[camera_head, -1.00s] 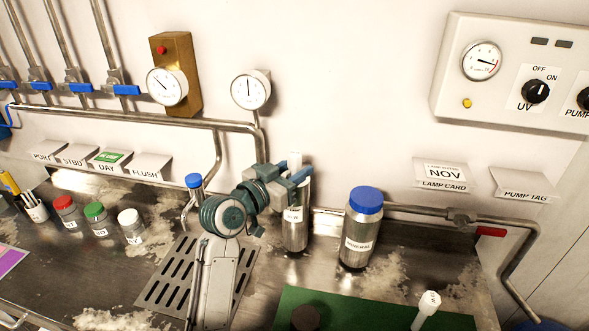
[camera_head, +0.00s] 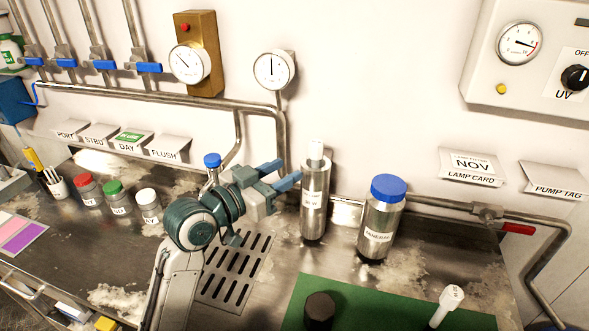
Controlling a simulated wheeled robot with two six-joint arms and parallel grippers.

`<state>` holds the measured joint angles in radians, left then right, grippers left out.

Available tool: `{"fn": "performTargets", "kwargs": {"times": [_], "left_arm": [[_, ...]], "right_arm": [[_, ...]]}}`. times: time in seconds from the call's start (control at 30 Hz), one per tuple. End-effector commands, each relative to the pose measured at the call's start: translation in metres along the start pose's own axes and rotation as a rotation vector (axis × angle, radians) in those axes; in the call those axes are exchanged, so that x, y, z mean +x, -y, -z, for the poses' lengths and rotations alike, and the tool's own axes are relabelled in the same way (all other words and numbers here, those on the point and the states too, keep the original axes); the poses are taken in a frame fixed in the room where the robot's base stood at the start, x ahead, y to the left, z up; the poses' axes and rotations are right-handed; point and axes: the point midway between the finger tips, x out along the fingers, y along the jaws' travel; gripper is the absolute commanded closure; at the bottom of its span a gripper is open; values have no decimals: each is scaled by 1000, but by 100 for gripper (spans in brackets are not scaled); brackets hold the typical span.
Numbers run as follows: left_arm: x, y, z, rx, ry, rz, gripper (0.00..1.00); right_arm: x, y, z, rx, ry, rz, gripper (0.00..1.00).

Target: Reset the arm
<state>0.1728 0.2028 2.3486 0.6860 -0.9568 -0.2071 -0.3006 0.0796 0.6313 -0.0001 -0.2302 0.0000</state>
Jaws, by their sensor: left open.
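My left arm rises from the bottom of the head view, over the drain grate. My left gripper (camera_head: 283,178) is open and empty, its two blue-tipped fingers pointing right. It is above the steel counter (camera_head: 190,213), just left of a tall steel cylinder with a white top (camera_head: 314,195). I cannot tell from this view whether the fingertips are clear of the cylinder in depth. My right gripper is not in view.
A blue-capped canister (camera_head: 381,220) stands right of the cylinder. A green mat (camera_head: 375,308) with a black knob (camera_head: 319,310) and a white-topped item (camera_head: 447,304) lies in front. Red (camera_head: 88,190), green (camera_head: 117,196) and white-capped jars (camera_head: 149,206) stand left. Pipes run along the wall.

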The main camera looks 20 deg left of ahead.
Motion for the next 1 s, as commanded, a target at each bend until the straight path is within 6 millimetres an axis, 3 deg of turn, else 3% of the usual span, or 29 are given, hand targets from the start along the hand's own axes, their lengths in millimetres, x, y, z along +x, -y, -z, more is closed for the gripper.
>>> {"fn": "performTargets", "kwargs": {"times": [0.2,0.67,0.77,1.0], "left_arm": [[-9,-1,0,0,1,-1,59],[-10,-1,1,0,0,-1,59],[-10,-1,10,0,0,-1,59],[-10,-1,54,0,0,-1,59]], "right_arm": [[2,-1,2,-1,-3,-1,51],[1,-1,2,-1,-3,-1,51],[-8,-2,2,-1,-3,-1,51],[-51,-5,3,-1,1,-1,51]]}}
